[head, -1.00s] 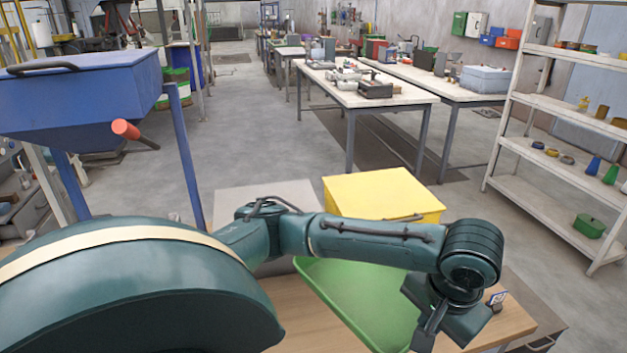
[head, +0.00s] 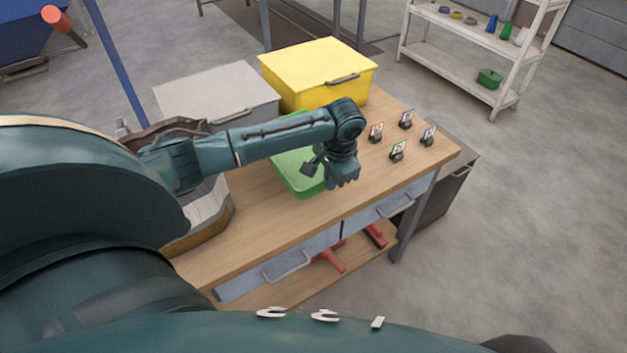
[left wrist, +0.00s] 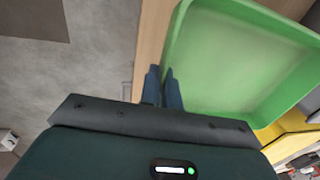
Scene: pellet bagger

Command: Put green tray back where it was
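The green tray (head: 293,168) is at the middle of the wooden bench, in front of the yellow box; my left arm hides part of it. In the left wrist view the tray (left wrist: 235,70) fills the upper right, open side showing and empty where visible. My left gripper (head: 335,182) is at the tray's right side. In the left wrist view its fingers (left wrist: 162,75) are close together at the tray's rim, one on each side, and look shut on it. I cannot tell whether the tray rests on the bench or hangs just above. My right gripper is not in view.
The wooden bench (head: 250,232) carries a lidded yellow box (head: 315,70) and a grey box (head: 215,95) behind the tray. Several small card stands (head: 397,152) stand on its right part. A brown-edged container (head: 205,222) is at the left. A shelf (head: 455,70) stands beyond.

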